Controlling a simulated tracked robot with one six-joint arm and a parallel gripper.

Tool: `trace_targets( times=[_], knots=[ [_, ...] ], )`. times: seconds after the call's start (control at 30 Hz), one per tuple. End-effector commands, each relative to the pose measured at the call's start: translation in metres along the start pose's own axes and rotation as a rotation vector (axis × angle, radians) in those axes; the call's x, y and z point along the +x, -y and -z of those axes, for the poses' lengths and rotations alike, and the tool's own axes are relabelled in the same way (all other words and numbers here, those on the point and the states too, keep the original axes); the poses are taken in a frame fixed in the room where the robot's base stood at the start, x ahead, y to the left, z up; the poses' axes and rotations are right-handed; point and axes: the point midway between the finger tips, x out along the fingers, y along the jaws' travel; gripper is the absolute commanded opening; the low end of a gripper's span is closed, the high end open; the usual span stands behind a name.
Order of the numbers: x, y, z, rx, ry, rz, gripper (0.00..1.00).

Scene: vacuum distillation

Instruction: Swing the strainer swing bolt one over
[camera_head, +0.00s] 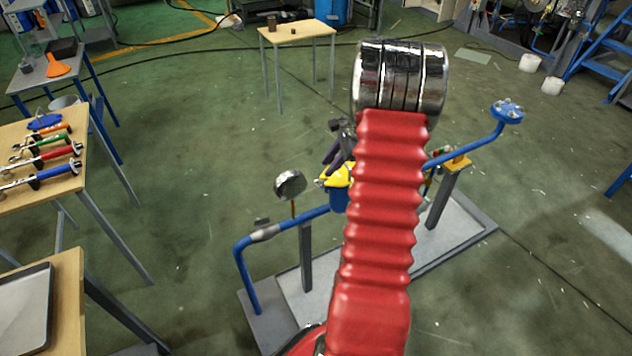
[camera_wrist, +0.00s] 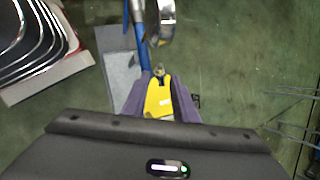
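The strainer, a blue body (camera_head: 340,200) with a yellow top (camera_head: 337,176), sits on a blue pipe line (camera_head: 284,222) and is partly hidden behind my red arm. The yellow part (camera_wrist: 159,99) also shows in the wrist view between the purple fingers of my gripper (camera_wrist: 160,85). The fingers stand apart, one on each side of it; contact cannot be made out. A small metal piece (camera_wrist: 159,69) shows just beyond the yellow part; I cannot tell if it is the swing bolt. In the head view my gripper (camera_head: 337,152) is above the strainer, mostly hidden.
A round gauge (camera_head: 290,183) stands on the line left of the strainer. A blue flanged end (camera_head: 507,111) is at the right. The line stands on a grey base plate (camera_head: 450,232). A tool table (camera_head: 40,150) is at the left, a small table (camera_head: 298,34) behind. Floor between is open.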

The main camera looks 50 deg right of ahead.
Motion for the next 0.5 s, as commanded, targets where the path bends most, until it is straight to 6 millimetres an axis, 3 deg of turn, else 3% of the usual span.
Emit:
trace_targets(
  times=[0.5],
  knots=[
    [0.081, 0.000, -0.001, -0.001, 0.002, -0.002, 0.26]
  ],
)
